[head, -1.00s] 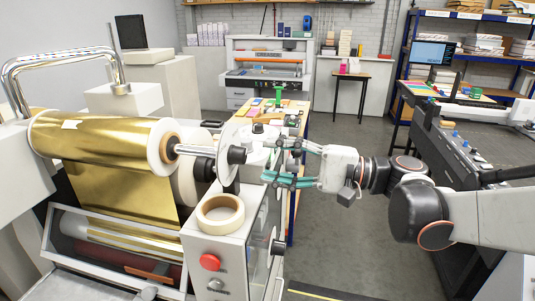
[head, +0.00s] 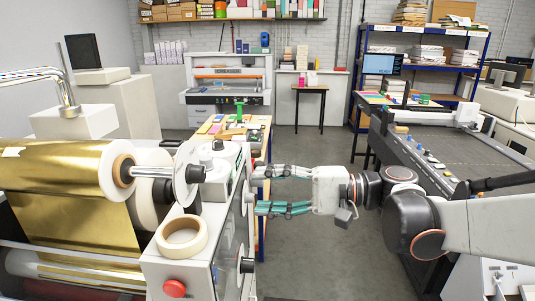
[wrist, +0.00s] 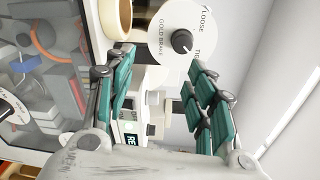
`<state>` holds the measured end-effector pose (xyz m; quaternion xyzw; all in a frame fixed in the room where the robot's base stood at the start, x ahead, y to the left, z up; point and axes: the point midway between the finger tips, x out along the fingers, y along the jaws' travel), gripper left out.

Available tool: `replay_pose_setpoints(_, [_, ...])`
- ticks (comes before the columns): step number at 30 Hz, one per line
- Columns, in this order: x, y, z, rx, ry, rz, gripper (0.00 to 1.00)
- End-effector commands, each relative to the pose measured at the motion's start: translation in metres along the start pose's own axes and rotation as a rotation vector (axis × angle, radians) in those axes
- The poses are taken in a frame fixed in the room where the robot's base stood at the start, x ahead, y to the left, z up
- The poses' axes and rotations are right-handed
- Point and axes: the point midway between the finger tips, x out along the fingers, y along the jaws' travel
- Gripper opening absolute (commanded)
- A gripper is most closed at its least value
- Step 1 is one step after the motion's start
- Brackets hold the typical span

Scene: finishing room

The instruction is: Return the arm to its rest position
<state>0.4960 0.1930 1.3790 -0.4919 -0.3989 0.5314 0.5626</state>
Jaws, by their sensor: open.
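My gripper (head: 262,190) is at the middle of the head view, to the right of the gold foil machine. Its teal-padded fingers point left, are spread apart and hold nothing. In the wrist view the open fingers (wrist: 160,92) frame a white disc (wrist: 183,38) with a dark knob, lettered with "GOLD BRAKE" and "LOOSE". The fingertips are near the machine's side; I cannot tell the exact gap. My arm reaches in from the right edge.
The gold foil roll (head: 60,180), a cream tape roll (head: 182,236) and a red button (head: 174,289) are at the left. A wooden bench (head: 262,135) stands behind my gripper. A long dark machine (head: 425,155) is at the right. Grey floor (head: 315,250) lies clear between.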

Motion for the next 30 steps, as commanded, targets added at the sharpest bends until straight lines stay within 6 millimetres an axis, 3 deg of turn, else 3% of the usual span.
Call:
replay_pose_setpoints(4, [0.000, 0.058, 0.012, -0.047, 0.116, 0.212, 0.50])
replay_pose_setpoints(8, [-0.016, 0.112, 0.021, -0.118, 0.225, 0.425, 0.50])
replay_pose_setpoints(14, [-0.062, 0.187, 0.034, -0.272, 0.371, 0.750, 0.50])
replay_pose_setpoints(18, [-0.106, 0.229, 0.041, -0.409, 0.454, 0.976, 0.50])
replay_pose_setpoints(24, [-0.161, 0.264, 0.049, -0.602, 0.528, 1.239, 0.50])
replay_pose_setpoints(30, [-0.186, 0.273, 0.051, -0.703, 0.553, 1.361, 0.50])
